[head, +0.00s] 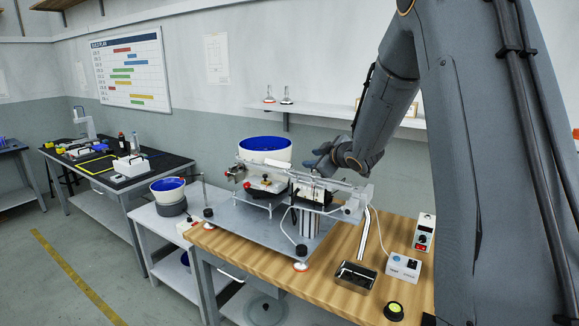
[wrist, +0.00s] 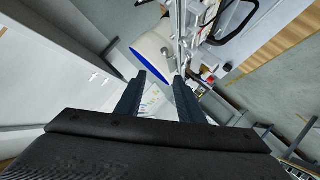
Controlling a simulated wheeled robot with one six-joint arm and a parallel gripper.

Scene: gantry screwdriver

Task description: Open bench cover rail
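I cannot tell for sure which part is the bench cover rail. The rail ends at a pale block (head: 355,203) on the right. My gripper (head: 318,166) is above the rail, near its middle, partly hidden by my own wrist. In the wrist view its two dark fingers (wrist: 159,78) are apart with nothing held between them. A metal bar (wrist: 181,30) runs toward the right fingertip there; whether they touch is unclear.
A wall shelf (head: 335,112) is behind. A small black tray (head: 356,276), a white control box (head: 403,267) and a yellow-topped button (head: 394,310) are on the bench's right.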

